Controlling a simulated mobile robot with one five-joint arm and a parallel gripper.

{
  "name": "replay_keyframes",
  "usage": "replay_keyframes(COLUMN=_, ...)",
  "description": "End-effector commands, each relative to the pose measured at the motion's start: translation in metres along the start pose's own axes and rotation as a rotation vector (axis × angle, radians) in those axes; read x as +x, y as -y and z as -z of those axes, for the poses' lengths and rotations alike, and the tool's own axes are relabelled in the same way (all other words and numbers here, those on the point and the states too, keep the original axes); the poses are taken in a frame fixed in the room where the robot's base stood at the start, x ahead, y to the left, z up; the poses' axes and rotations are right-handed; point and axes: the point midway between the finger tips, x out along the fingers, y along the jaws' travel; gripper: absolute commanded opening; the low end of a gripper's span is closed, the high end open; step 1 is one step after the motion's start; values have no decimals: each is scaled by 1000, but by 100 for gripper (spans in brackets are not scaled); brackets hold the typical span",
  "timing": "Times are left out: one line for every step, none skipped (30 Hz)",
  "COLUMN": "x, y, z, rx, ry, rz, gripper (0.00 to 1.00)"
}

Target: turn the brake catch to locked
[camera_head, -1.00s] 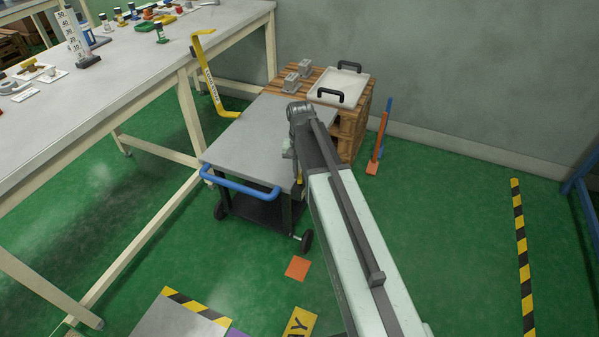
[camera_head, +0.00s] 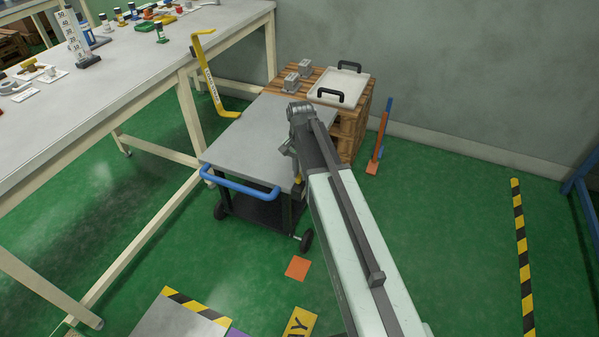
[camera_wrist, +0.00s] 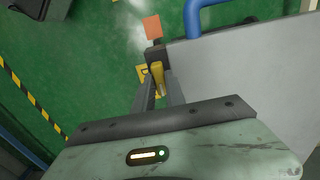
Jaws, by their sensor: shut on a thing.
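The grey cart (camera_head: 255,130) with a blue handle (camera_head: 240,183) stands by the wooden pallet stack. The brake catch, a yellow lever (camera_wrist: 157,72) with a dark block (camera_wrist: 155,55) at its far end, is at the cart's edge in the wrist view. My gripper (camera_wrist: 159,84) is shut on the yellow lever, one finger on each side of it. In the head view my arm reaches over the cart's right side and mostly hides the gripper and catch. I cannot read the catch's locked or unlocked position.
A white tray (camera_head: 338,87) with black handles sits on the wooden pallet stack (camera_head: 350,130) behind the cart. A long workbench (camera_head: 130,75) stands at left. An orange square (camera_head: 297,268) lies on the green floor; open floor is at right.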

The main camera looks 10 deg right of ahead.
Motion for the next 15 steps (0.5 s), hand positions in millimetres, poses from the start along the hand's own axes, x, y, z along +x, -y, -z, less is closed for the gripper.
replay_keyframes(x=0, y=3, z=-1, rx=0, ry=3, rz=6, gripper=0)
replay_keyframes(x=0, y=3, z=-1, rx=0, ry=3, rz=6, gripper=0)
replay_keyframes(x=0, y=3, z=-1, rx=-1, ry=3, rz=6, gripper=0)
replay_keyframes(x=0, y=3, z=-1, rx=-1, ry=3, rz=6, gripper=18)
replay_keyframes(x=0, y=3, z=-1, rx=-1, ry=3, rz=6, gripper=26)
replay_keyframes(x=0, y=2, z=-1, rx=-1, ry=3, rz=6, gripper=37)
replay_keyframes(x=0, y=2, z=-1, rx=-1, ry=2, rz=5, gripper=37)
replay_keyframes(x=0, y=2, z=-1, rx=-1, ry=2, rz=5, gripper=37)
replay_keyframes(x=0, y=2, z=-1, rx=-1, ry=2, rz=4, gripper=37)
replay_keyframes(x=0, y=2, z=-1, rx=-1, ry=2, rz=4, gripper=37)
replay_keyframes(x=0, y=1, z=-1, rx=-1, ry=2, rz=3, gripper=37)
replay_keyframes(x=0, y=1, z=0, rx=-1, ry=2, rz=3, gripper=37)
replay_keyframes(x=0, y=1, z=0, rx=-1, ry=1, rz=3, gripper=37)
replay_keyframes(x=0, y=1, z=0, rx=-1, ry=1, rz=3, gripper=37)
replay_keyframes(x=0, y=1, z=0, rx=-1, ry=1, rz=2, gripper=37)
